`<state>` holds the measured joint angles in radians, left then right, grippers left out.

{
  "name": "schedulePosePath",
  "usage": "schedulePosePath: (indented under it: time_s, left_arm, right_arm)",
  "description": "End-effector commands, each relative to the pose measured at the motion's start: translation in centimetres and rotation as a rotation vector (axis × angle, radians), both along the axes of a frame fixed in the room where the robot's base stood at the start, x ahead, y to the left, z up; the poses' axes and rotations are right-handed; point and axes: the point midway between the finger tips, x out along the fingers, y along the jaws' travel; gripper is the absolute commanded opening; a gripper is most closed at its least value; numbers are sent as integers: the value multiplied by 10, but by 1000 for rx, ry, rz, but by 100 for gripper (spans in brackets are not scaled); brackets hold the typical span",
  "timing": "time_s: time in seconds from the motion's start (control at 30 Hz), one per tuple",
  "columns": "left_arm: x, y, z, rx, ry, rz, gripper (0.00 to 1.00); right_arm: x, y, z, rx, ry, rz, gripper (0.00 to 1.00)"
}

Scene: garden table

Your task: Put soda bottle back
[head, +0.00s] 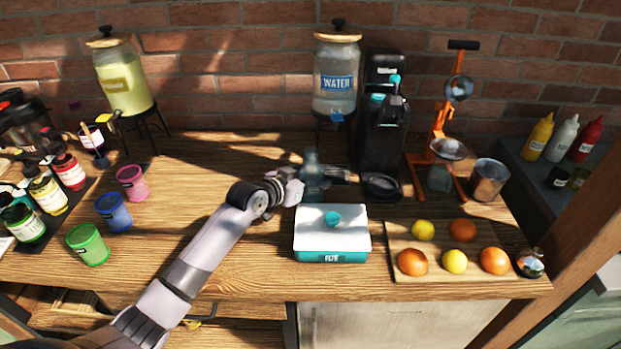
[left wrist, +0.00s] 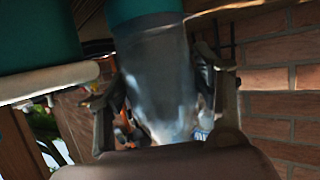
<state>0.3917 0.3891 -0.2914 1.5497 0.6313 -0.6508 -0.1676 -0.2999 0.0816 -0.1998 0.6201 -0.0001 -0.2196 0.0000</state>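The soda bottle (left wrist: 158,75) is a clear grey bottle with a teal end, seen large in the left wrist view. It stands between the two fingers of my left gripper (left wrist: 165,105), which appear closed on its sides. In the head view my left gripper (head: 322,180) is over the middle of the table, behind the ice box and left of the black soda machine (head: 383,125). The bottle is small and dim there, partly hidden by the gripper. The machine has teal parts and a round black base. My right gripper is not in view.
A teal ice box (head: 332,254) with a white lid sits just in front of the gripper. The water dispenser (head: 336,85) stands behind it. An orange press (head: 440,130) and fruit board (head: 400,268) are right. Cups and bottles stand left; the table's left-centre is clear.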

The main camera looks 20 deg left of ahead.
Motion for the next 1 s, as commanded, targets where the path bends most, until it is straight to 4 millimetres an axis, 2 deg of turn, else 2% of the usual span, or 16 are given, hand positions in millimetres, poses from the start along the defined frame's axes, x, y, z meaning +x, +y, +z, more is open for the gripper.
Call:
schedulePosePath:
  time_s: [0.13,0.57,0.77,1.0]
  left_arm:
    - [0,0,0,0,0,0,72]
    - [-5,2,5,1,0,0,72]
    - [-31,13,16,3,-2,0,72]
    - [-72,28,33,3,-1,0,72]
  right_arm:
    - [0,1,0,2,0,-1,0]
    - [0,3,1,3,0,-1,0]
    - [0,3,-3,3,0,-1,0]
    - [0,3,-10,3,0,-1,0]
